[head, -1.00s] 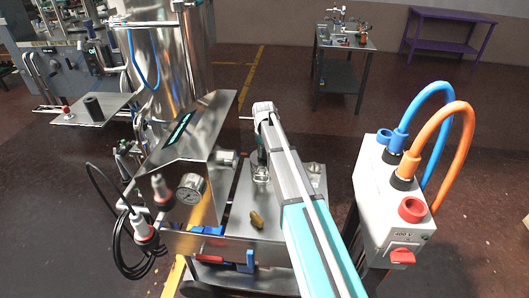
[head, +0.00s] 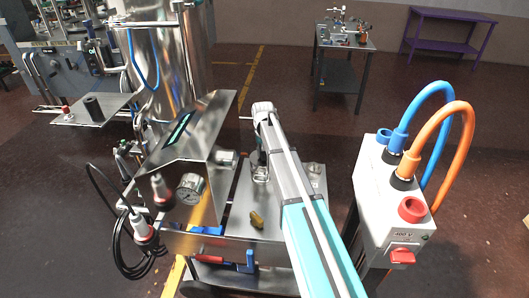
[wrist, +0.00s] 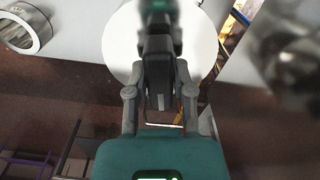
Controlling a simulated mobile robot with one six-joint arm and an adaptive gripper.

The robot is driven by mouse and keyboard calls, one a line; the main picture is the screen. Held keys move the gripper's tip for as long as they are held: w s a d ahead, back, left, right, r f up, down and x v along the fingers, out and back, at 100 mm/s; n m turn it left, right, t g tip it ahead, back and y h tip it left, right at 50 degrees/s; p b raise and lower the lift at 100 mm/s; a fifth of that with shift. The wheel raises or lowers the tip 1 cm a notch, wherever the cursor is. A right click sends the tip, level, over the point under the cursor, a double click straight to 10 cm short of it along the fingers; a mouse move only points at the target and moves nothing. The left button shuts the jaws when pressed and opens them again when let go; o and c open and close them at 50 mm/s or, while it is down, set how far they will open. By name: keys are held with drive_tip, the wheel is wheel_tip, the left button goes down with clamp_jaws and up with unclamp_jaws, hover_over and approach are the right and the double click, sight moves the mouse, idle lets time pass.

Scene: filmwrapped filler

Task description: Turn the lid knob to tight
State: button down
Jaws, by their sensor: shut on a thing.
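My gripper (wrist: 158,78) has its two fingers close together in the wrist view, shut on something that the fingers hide. A round white surface (wrist: 120,45), perhaps the lid, lies behind the fingers. I cannot make out the knob itself or any mark for tight. In the head view my gripper points down beside the filler, largely behind my own arm. A clear, shiny jar-like piece (head: 260,174) shows just below it on the steel table (head: 240,207).
A yellow-brown piece (head: 257,220) lies on the table, and a small metal part (head: 315,169) is right of my arm. A white power box (head: 385,200) with blue and orange cables stands right.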

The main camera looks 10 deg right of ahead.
drive_tip(key=m, duration=0.5)
drive_tip(key=shift+m, duration=0.3)
drive_tip(key=m, duration=0.6)
idle(0.4)
drive_tip(key=shift+c, duration=2.4)
unclamp_jaws()
drive_tip(key=shift+r, duration=0.1)
